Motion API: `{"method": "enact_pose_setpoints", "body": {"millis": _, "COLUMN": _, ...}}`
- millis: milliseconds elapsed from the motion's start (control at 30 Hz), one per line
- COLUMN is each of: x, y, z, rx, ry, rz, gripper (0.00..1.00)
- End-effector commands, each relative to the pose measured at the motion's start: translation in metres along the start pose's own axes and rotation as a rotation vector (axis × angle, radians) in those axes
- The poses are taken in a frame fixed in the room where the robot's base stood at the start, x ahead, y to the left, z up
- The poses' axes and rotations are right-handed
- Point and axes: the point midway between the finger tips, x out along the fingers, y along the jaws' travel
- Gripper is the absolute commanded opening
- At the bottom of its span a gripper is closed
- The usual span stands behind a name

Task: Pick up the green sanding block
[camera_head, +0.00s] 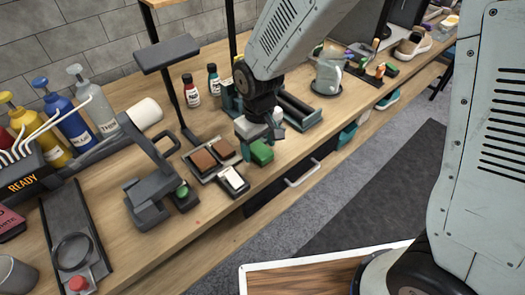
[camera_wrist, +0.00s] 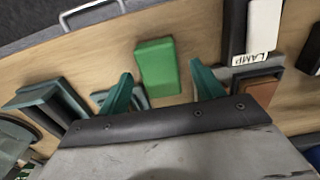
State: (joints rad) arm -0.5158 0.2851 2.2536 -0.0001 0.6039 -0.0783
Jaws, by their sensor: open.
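The green sanding block (camera_head: 261,153) lies on the wooden bench, to the right of a tray with brown blocks in the head view. In the wrist view the green sanding block (camera_wrist: 158,67) lies flat on the wood, between and ahead of the fingertips. My gripper (camera_wrist: 158,84) is open, with a teal finger on each side of the block and nothing held. In the head view my gripper (camera_head: 259,130) is above and beside the block, its fingers partly hidden by the wrist.
The tray (camera_head: 206,176) with brown blocks and a black-and-white block (camera_head: 233,180) lie close to the left. A dark rack (camera_head: 299,112) stands on the right. A drawer handle (camera_head: 302,174) juts from the bench front. Bottles (camera_head: 100,108) stand at the far left.

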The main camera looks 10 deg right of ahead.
Motion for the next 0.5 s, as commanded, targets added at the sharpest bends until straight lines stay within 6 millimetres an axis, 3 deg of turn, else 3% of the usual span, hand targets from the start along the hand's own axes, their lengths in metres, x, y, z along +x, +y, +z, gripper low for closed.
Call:
{"method": "enact_pose_setpoints", "body": {"millis": 100, "x": 0.0094, "y": 0.0002, "z": 0.0001, "rx": 0.001, "ry": 0.0, "rz": 0.0, "gripper": 0.66}}
{"method": "enact_pose_setpoints", "body": {"millis": 333, "x": 0.0104, "y": 0.0001, "z": -0.0001, "rx": 0.001, "ry": 0.001, "rz": 0.0, "gripper": 0.66}}
{"method": "enact_pose_setpoints", "body": {"millis": 367, "x": 0.0103, "y": 0.0001, "z": -0.0001, "rx": 0.001, "ry": 0.001, "rz": 0.0, "gripper": 0.61}}
{"method": "enact_pose_setpoints", "body": {"millis": 500, "x": 0.0102, "y": 0.0003, "z": 0.0, "rx": 0.001, "ry": 0.001, "rz": 0.0, "gripper": 0.22}}
